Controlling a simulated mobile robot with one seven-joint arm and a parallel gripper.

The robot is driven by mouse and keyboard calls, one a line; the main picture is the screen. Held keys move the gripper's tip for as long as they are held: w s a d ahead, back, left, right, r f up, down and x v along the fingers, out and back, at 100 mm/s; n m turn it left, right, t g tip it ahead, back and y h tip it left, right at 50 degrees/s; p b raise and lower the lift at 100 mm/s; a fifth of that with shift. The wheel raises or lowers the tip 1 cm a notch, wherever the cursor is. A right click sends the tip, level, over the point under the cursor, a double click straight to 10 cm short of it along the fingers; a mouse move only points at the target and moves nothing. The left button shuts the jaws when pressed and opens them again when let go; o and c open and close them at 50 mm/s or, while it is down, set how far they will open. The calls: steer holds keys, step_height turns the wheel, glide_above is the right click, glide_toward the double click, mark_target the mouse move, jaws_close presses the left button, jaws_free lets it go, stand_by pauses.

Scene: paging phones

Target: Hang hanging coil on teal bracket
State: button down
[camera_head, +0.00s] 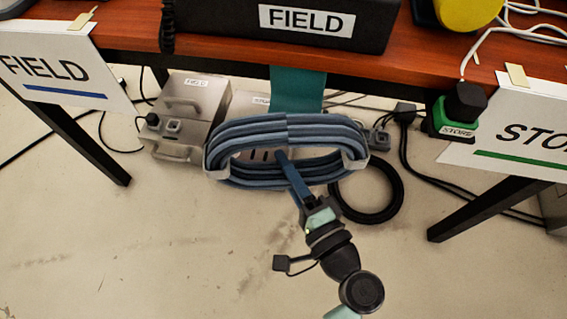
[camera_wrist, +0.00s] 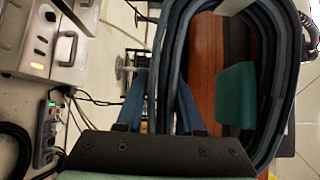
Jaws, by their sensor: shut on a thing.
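The hanging coil (camera_head: 245,135) is a wide oval bundle of blue-grey cable with pale ties at both ends. My gripper (camera_head: 284,165) has blue fingers and is shut on the coil's near side; in the wrist view a coil strand (camera_wrist: 166,70) passes between the fingers. The teal bracket (camera_head: 297,88) drops from the table's front edge, and the coil covers its lower end in the head view. In the wrist view the teal bracket (camera_wrist: 235,95) shows through the coil's opening. I cannot tell whether the coil touches it.
The wooden table (camera_head: 120,32) carries a black FIELD box (camera_head: 310,22). FIELD (camera_head: 60,70) and STORE (camera_head: 520,135) signs hang at its sides. Metal boxes (camera_head: 190,105), a black cable ring (camera_head: 395,190) and loose cables lie below. The floor in front is clear.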

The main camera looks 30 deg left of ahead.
steer(key=w, duration=0.1)
steer(key=w+f+b, duration=0.1)
steer(key=w+a, duration=0.1)
steer(key=w, duration=0.1)
steer(key=shift+f+b, duration=0.2)
steer(key=shift+b, duration=0.2)
steer(key=shift+d+f, duration=0.15)
stand_by(0.6)
steer(key=shift+c, duration=2.3)
jaws_free()
